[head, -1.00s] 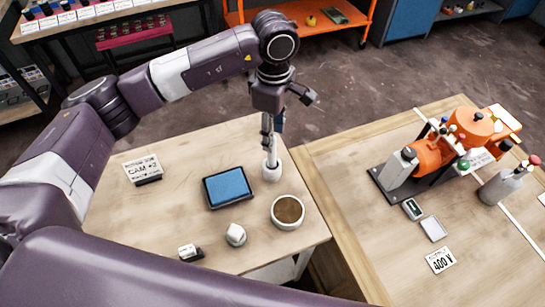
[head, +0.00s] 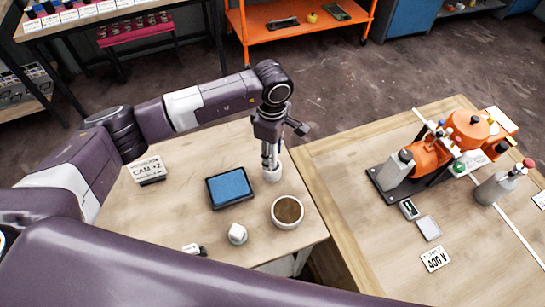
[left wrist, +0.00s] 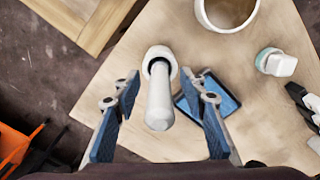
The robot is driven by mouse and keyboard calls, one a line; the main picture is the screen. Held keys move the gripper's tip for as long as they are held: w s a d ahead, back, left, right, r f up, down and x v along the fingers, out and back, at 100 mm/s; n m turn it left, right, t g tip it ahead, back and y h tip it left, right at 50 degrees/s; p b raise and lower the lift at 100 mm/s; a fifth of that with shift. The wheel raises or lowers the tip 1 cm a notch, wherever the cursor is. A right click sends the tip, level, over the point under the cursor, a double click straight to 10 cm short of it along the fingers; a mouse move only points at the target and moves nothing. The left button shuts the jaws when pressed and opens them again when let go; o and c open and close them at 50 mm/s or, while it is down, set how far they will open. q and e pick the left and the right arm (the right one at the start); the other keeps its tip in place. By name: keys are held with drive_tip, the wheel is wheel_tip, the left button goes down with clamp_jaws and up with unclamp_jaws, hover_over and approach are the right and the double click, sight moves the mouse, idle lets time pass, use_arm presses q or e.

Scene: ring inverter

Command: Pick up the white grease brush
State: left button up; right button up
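The white grease brush (left wrist: 160,108) stands upright in a round white holder (left wrist: 160,58) on the left wooden table. In the left wrist view its pale handle points toward the camera. My left gripper (left wrist: 164,88) is open, with one blue-padded finger on each side of the handle and visible gaps on both sides. In the head view the left gripper (head: 270,160) points down right over the holder (head: 272,174) and hides most of the brush. My right gripper is not in view.
Near the holder are a bowl of brown grease (head: 287,212), a blue-topped tray (head: 229,188), a small white container (head: 237,233) and a "CAM +2" sign (head: 148,170). An orange machine (head: 430,155) stands on the right table. An orange cart (head: 300,22) is behind.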

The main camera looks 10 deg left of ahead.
use_arm(q)
drive_tip(key=c, duration=1)
clamp_jaws()
drive_tip(key=shift+r, duration=0.1)
drive_tip(key=shift+w+r, duration=0.1)
drive_tip(key=shift+r, duration=0.35)
wheel_tip(320, 180, up, 19)
drive_tip(key=b, duration=0.5)
drive_tip(key=shift+b, duration=0.3)
